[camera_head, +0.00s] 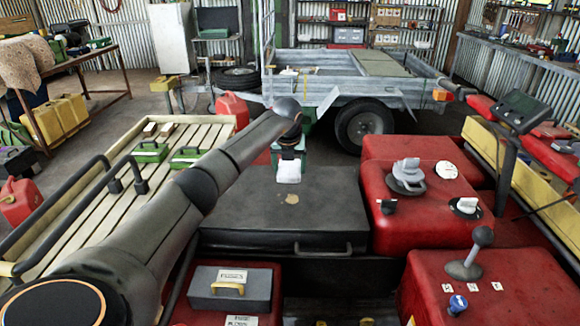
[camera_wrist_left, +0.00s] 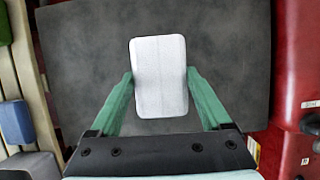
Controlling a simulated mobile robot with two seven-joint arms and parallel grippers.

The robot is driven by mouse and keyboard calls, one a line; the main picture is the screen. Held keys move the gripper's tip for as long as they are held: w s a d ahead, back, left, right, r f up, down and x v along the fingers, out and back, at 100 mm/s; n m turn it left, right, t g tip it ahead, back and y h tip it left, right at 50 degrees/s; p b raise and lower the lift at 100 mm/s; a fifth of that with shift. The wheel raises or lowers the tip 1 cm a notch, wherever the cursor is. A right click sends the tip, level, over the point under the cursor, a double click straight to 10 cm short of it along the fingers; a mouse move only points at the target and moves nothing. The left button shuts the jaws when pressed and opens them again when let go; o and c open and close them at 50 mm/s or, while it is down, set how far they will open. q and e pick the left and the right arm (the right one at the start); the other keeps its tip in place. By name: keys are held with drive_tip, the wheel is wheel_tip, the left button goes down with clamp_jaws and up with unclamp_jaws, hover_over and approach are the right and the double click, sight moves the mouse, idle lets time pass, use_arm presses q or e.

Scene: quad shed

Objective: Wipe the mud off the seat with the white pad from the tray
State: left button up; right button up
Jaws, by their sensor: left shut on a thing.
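The black seat (camera_head: 240,215) lies in the middle of the head view, and its dark grey top (camera_wrist_left: 80,50) fills most of the left wrist view. A small tan mud patch (camera_head: 292,198) shows on the seat, just in front of the pad in the head view; I cannot see it in the left wrist view. My left gripper (camera_head: 289,158) is over the seat, its green fingers shut on the sides of the white pad (camera_wrist_left: 159,76). The pad also shows in the head view (camera_head: 288,172). I cannot tell whether it touches the seat. My right gripper is not in view.
A slatted rack (camera_head: 105,190) with green items (camera_head: 150,152) stands left of the seat. Red bodywork (camera_head: 425,210) with knobs and a lever (camera_head: 470,255) lies right. A grey box (camera_head: 230,288) with a yellow handle sits in front. A trailer (camera_head: 340,90) stands behind.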

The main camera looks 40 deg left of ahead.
use_arm(q)
drive_tip(key=b, duration=0.5)
hover_over(290, 194)
drive_tip(key=shift+s+d+f, duration=0.1)
drive_tip(key=shift+s+f, duration=0.05)
drive_tip(key=shift+f, duration=0.8)
drive_tip(key=shift+s+d+f, duration=0.15)
drive_tip(key=shift+f, duration=0.75)
drive_tip(key=shift+s+d+f, duration=0.1)
drive_tip(key=shift+s+f, duration=0.05)
drive_tip(key=shift+f, duration=0.9)
drive_tip(key=shift+f+b, duration=0.3)
drive_tip(key=shift+f, duration=0.15)
drive_tip(key=shift+f, duration=0.5)
drive_tip(key=shift+r, duration=0.1)
